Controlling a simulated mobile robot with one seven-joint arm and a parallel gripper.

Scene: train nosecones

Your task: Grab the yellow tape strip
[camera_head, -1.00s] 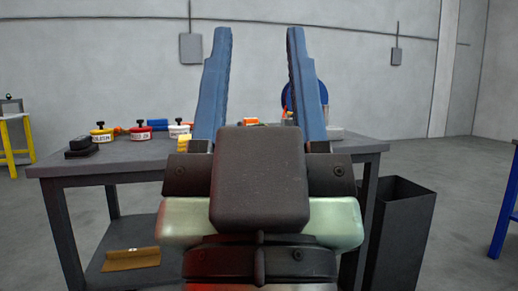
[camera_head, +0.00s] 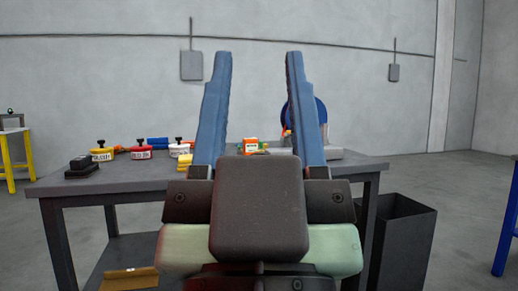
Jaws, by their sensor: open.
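My gripper (camera_head: 259,54) is in the middle of the picture, fingers pointing up. Its two blue fingers are wide apart with nothing between them but background. A small yellow piece (camera_head: 184,162), possibly the tape strip, lies on the grey table (camera_head: 130,181) just left of the left finger and is partly hidden by it. It is too small to be sure what it is. My gripper appears in front of the table and hides its middle.
Several lidded pots, including a red one (camera_head: 141,152), stand on the table's left beside a black block (camera_head: 81,165). An orange-and-white box (camera_head: 250,145) and a blue disc (camera_head: 316,112) are behind my fingers. A dark bin (camera_head: 403,238) stands right. A tan piece (camera_head: 130,278) lies low left.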

